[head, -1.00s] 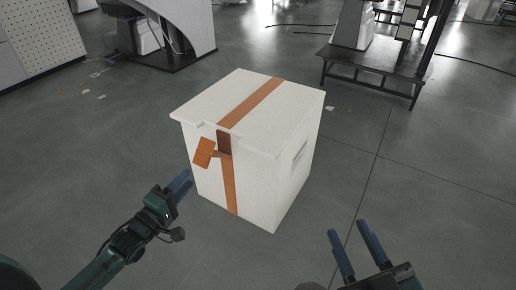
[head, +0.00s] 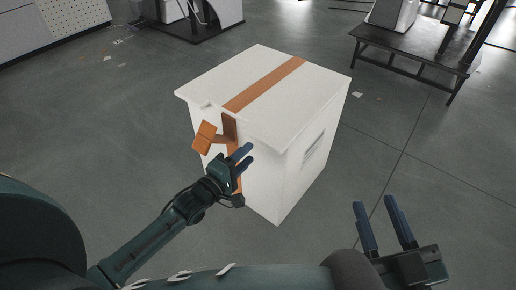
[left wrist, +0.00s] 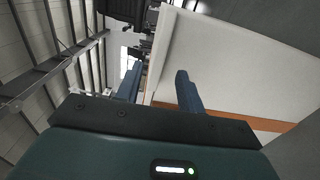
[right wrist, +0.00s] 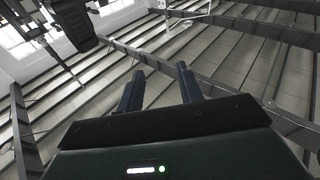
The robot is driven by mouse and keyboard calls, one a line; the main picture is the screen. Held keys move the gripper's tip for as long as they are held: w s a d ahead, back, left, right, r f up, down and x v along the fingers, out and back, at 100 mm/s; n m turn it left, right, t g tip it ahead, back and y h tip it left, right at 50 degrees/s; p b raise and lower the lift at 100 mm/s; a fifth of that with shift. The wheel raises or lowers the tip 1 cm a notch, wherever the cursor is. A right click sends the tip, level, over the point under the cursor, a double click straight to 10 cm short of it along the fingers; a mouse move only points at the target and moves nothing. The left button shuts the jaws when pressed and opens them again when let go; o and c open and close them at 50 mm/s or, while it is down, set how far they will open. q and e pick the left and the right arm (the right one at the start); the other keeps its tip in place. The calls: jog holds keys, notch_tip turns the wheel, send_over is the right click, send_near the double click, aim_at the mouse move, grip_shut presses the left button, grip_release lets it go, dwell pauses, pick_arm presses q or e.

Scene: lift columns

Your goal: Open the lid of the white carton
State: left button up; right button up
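The white carton (head: 270,90) stands on the floor in the middle of the head view. Its lid (head: 300,98) is down, with an orange-brown strip (head: 265,84) across the top and down the front. An orange tab (head: 205,138) sticks out at the front, just below the lid's edge. My left gripper (head: 246,158) is open and empty in front of the carton's front face, below and right of the tab. In the left wrist view the carton's white wall (left wrist: 220,70) is close beside the fingers. My right gripper (head: 380,222) is open and empty, right of the carton.
A dark low table (head: 415,50) stands at the back right. A machine on a dark base (head: 190,20) is at the back left, beside a perforated panel (head: 75,14). The grey floor (head: 400,130) around the carton is mostly clear.

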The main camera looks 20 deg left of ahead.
aim_at(261, 142)
pick_arm(q)
jog(key=b+x, duration=0.1)
jog(key=x, duration=0.3)
jog(key=shift+w+f, duration=0.1)
jog(key=shift+w, duration=0.05)
jog(key=shift+w+d, duration=0.1)
jog(key=shift+w, duration=0.25)
jog(key=shift+w+d, duration=0.1)
jog(key=shift+w, duration=0.1)
pick_arm(e)
jog(key=shift+w+r+t+y, duration=0.15)
jog(key=shift+r+y, duration=0.1)
jog(key=shift+r, duration=0.15)
jog(key=shift+w+r+t+y, duration=0.15)
jog(key=shift+r+y, duration=0.1)
jog(key=shift+r, duration=0.15)
pick_arm(q)
jog(key=shift+c, duration=0.5)
grip_shut()
pick_arm(e)
jog(key=shift+f, duration=0.3)
